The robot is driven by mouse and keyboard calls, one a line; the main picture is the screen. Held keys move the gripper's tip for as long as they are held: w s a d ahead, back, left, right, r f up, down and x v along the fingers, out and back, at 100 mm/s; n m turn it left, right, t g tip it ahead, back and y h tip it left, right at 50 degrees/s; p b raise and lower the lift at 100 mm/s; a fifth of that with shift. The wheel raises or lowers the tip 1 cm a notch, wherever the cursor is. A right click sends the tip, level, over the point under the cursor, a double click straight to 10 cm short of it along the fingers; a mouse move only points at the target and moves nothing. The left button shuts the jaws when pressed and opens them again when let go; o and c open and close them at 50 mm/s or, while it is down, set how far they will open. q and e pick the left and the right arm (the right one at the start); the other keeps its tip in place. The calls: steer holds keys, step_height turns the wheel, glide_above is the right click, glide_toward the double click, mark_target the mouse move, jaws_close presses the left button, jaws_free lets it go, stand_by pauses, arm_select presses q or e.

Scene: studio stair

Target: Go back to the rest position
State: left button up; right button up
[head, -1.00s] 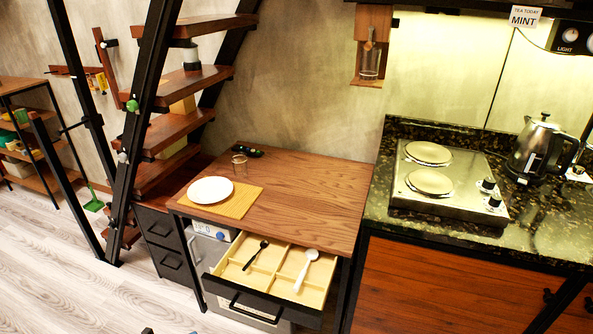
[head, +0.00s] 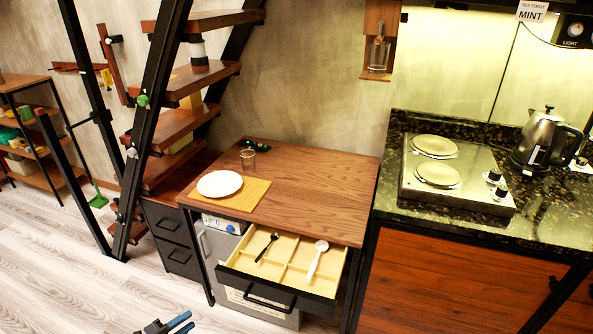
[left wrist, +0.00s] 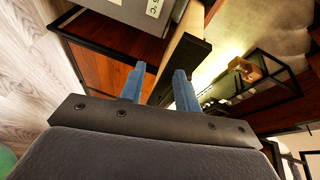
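My left gripper (head: 178,324) shows at the bottom edge of the head view, over the floor in front of the drawer unit. In the left wrist view its two blue fingers (left wrist: 158,88) stand apart with nothing between them, so it is open and empty. The open drawer (head: 285,265) under the wooden table lies beyond it to the right and is not touched. My right gripper is in neither view.
The drawer holds a black spoon (head: 267,247) and a white spoon (head: 317,260). A white plate (head: 219,184) on a yellow mat (head: 252,196) and a glass (head: 248,158) stand on the table (head: 310,185). The floor (head: 60,270) at left is clear.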

arm_select(q)
steer(key=w+a+n+y, duration=0.3)
steer(key=a+n+y, duration=0.2)
steer(key=n+y, duration=0.5)
steer(key=s+d+r+n+g, duration=0.2)
steer(key=s+d+n+g, duration=0.3)
steer(key=s+d, duration=0.7)
steer(key=s+d+r+n+g+h+p, duration=0.1)
steer(key=s+d+n+g, duration=0.4)
steer(key=s+d, duration=0.6)
steer(key=s+r+n, duration=0.1)
steer(key=s+n, duration=0.1)
steer(key=s, duration=0.4)
steer(key=shift+s+d, duration=0.4)
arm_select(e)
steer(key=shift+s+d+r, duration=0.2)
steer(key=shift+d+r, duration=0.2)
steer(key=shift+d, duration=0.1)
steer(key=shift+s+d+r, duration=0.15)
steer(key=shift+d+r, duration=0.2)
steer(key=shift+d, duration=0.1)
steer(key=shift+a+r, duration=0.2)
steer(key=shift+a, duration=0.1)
arm_select(q)
steer(key=shift+f, duration=0.1)
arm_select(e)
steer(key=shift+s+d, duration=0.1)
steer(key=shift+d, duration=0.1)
